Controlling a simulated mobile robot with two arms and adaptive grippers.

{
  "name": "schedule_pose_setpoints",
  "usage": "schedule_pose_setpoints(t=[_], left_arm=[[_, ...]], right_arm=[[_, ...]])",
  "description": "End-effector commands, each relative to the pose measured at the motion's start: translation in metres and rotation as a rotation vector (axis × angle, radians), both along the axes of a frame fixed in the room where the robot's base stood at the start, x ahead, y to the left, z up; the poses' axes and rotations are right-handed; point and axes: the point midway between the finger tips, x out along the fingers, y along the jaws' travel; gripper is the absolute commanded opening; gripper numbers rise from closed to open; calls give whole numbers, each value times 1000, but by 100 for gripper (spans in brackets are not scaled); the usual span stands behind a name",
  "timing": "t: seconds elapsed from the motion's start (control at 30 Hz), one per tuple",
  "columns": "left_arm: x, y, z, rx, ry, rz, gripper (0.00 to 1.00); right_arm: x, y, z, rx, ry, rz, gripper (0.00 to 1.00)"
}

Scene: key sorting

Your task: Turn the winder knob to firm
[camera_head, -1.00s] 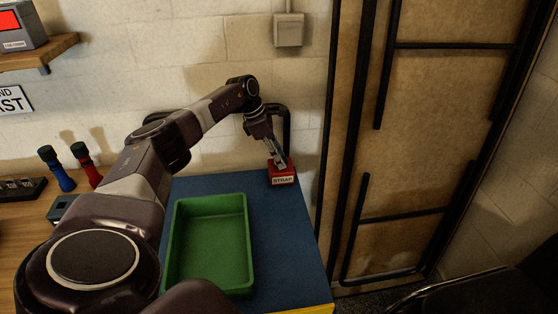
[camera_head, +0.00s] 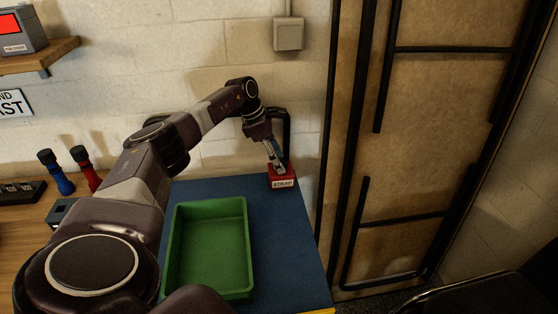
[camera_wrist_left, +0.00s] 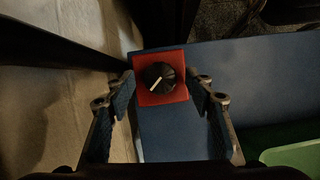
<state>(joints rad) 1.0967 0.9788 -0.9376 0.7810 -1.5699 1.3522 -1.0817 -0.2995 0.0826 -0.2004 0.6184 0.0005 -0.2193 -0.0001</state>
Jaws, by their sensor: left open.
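The winder is a small red box (camera_head: 283,180) labelled STRAP, at the far right corner of the blue mat. Its round black knob (camera_wrist_left: 158,76) with a pale pointer line shows in the left wrist view on the red top. The pointer slants toward the lower left there. My left gripper (camera_head: 279,166) is at the top of the box. In the wrist view its two fingers (camera_wrist_left: 163,88) are open, one on each side of the knob, with visible gaps. The knob is hidden by the gripper in the head view. My right gripper is not in view.
A green tray (camera_head: 247,240) sits on the blue mat (camera_head: 290,235) in front of the winder. A block wall is behind, and a wooden door (camera_head: 430,150) with black bars is at the right. Blue (camera_head: 58,175) and red (camera_head: 87,168) cylinders stand at the left.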

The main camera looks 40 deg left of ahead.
Motion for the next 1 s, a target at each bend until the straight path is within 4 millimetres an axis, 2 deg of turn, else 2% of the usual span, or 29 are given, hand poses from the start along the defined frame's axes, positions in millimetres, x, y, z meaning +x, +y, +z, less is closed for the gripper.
schedule_pose_setpoints(t=[0.2, 0.4, 0.83, 1.0], left_arm=[[-9, 11, 35, 1, -3, 1, 49], [-17, 17, 58, 0, -1, 0, 49], [-19, 18, 63, 0, 2, 3, 49], [-20, 14, 60, 4, 37, 65, 49]], right_arm=[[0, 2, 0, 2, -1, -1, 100], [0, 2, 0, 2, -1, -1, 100], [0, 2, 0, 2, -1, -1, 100], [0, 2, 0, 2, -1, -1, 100]])
